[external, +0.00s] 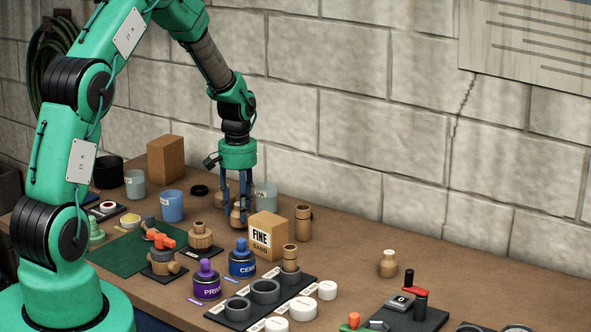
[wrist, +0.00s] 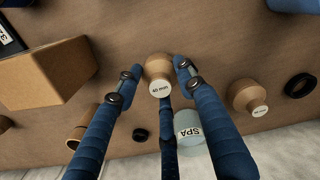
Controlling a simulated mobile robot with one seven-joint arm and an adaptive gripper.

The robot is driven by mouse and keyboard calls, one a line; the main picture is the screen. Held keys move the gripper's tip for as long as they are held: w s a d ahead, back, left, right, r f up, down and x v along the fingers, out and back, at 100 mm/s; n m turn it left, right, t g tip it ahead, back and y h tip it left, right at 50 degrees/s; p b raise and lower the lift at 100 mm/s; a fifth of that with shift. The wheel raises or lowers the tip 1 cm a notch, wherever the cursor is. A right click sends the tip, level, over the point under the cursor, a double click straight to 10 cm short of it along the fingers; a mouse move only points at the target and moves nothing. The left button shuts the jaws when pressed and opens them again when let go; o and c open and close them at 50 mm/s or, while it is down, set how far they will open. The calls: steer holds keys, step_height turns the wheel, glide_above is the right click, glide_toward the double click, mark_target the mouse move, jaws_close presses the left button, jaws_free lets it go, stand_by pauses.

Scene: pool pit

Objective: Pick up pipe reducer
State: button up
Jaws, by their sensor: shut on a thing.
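The pipe reducer (external: 238,216) is a small tan, wood-like fitting with a narrower neck. It shows in the wrist view (wrist: 157,66) with a white size label on its end face. My gripper (external: 240,204) points down over the workbench, left of the sand box. Its blue fingers (wrist: 157,78) are shut on the reducer from both sides. The fingers hide part of it in the external view, and I cannot tell whether its underside touches the bench.
A "FINE SAND" box (external: 268,236) stands close on the right. A "SPA" cup (wrist: 190,128) stands close behind. A similar tan fitting (wrist: 247,96) and a black ring (wrist: 299,85) are nearby. Bench at right is partly clear.

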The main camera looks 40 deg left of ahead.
step_height(320, 180, up, 8)
steer(key=shift+r+p, duration=0.1)
steer(key=shift+p, duration=0.4)
steer(key=shift+d, duration=0.15)
stand_by(0.6)
steer(key=s+d+f+p, duration=0.2)
steer(key=d+p, duration=0.1)
steer(key=d, duration=1.5)
steer(key=s+d+f+p, duration=0.1)
steer(key=s+d+p, duration=0.15)
steer(key=d, duration=1.55)
steer(key=s+d+f+p, duration=0.1)
steer(key=s+d, duration=0.2)
steer(key=d, duration=0.3)
steer(key=s+d+p, duration=0.2)
steer(key=s+d, duration=0.2)
steer(key=d, duration=0.3)
steer(key=shift+f+m, duration=0.3)
steer(key=shift+f, duration=0.1)
steer(key=shift+w+d, duration=0.1)
steer(key=w+d, duration=0.3)
steer(key=w, duration=0.1)
steer(key=w+d+f, duration=0.1)
steer(key=w+d, duration=0.1)
steer(key=w, duration=0.3)
steer(key=w+d, duration=0.3)
steer(key=w, duration=0.1)
steer(key=shift+w+d+f+p, duration=0.25)
steer(key=shift+d+p, duration=0.05)
steer(key=shift+p, duration=0.05)
